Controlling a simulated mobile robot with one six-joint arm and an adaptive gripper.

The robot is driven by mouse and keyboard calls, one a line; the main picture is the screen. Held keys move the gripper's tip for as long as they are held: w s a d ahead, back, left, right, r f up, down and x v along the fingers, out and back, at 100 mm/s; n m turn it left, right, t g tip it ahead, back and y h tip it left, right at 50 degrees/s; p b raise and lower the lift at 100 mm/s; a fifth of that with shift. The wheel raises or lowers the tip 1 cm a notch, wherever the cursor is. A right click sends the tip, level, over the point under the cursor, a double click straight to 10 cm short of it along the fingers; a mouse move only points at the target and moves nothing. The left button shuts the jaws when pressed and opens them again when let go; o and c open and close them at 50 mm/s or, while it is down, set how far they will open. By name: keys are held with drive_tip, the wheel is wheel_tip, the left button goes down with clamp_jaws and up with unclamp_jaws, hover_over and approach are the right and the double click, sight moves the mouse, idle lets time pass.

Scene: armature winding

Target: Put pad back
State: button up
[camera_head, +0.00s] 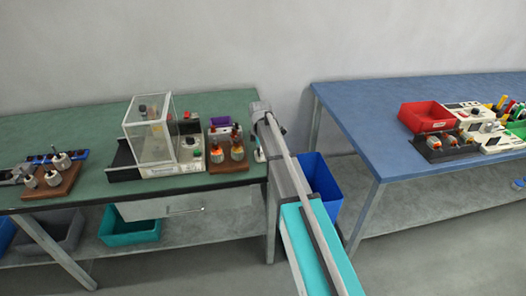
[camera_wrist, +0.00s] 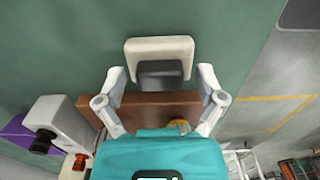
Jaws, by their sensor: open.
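A cream block with rounded corners and a dark grey face (camera_wrist: 160,50), which looks like the pad, shows on the green bench top in the wrist view. My gripper (camera_wrist: 161,78) is open, with its two light grey fingers to either side of the block's dark part. I see a gap between each fingertip and the block, and nothing is held. In the head view my gripper (camera_head: 260,154) is at the right end of the green bench (camera_head: 85,125); the pad cannot be made out there.
A brown wooden board (camera_wrist: 140,108) lies close below the block in the wrist view. In the head view a wooden board with orange-banded parts (camera_head: 228,165) and a clear-walled box (camera_head: 152,128) stand left of my gripper. A blue table (camera_head: 365,115) stands right.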

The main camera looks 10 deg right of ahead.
drive_tip(key=shift+r, duration=0.1)
idle(0.3)
wheel_tip(320, 180, up, 12)
drive_tip(key=p, duration=1.2)
idle(0.8)
drive_tip(key=s+d+m, duration=0.1)
drive_tip(key=s+m, duration=1.7)
drive_tip(key=s, duration=1.1)
drive_tip(key=shift+d, duration=0.1)
